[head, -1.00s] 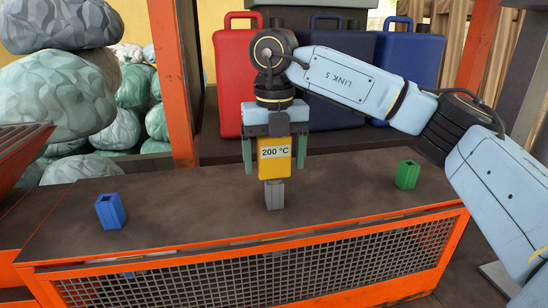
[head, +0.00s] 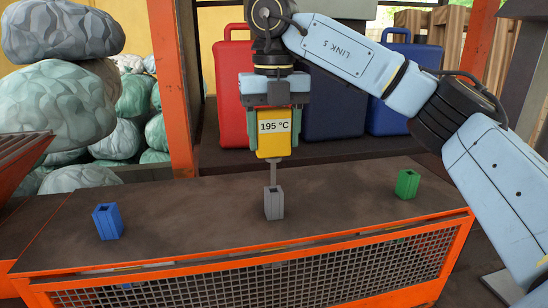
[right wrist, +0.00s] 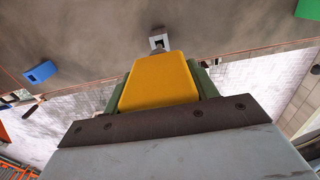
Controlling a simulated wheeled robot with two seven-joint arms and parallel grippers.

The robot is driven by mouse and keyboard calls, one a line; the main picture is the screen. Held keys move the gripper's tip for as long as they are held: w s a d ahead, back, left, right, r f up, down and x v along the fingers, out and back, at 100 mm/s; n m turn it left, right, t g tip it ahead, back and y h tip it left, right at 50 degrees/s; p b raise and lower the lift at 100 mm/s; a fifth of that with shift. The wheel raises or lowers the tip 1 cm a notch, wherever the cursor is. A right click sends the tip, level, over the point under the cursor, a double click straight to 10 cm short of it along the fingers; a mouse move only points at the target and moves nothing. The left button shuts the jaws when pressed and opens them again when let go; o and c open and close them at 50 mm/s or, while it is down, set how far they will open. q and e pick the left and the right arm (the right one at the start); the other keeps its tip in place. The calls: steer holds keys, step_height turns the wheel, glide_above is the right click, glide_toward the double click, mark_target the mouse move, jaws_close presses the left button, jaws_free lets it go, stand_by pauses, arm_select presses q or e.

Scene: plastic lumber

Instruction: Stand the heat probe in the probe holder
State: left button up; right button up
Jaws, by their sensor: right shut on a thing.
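The heat probe (head: 273,140) has a yellow body with a display reading 195 °C and a thin grey rod pointing straight down. My right gripper (head: 276,128), with green fingers, is shut on the yellow body and holds it upright. A small grey square holder (head: 274,203) stands on the dark tabletop directly under the probe. The rod's lower end meets the holder's top opening; I cannot tell how far it is inside. The right wrist view shows the yellow body (right wrist: 158,85) with the grey holder (right wrist: 159,41) beyond it. My left gripper is not in view.
A blue square holder (head: 108,222) stands at the table's left and a green one (head: 407,184) at its right. The dark tabletop (head: 190,215) between them is otherwise clear. Red (head: 231,90) and blue (head: 388,85) canisters stand behind the table.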

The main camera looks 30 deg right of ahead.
mark_target(274, 109)
step_height(274, 109, up, 4)
steer(key=shift+f+p, duration=0.25)
steer(key=shift+p, duration=0.1)
steer(key=shift+r+p, duration=3.45)
steer(key=shift+r, duration=0.2)
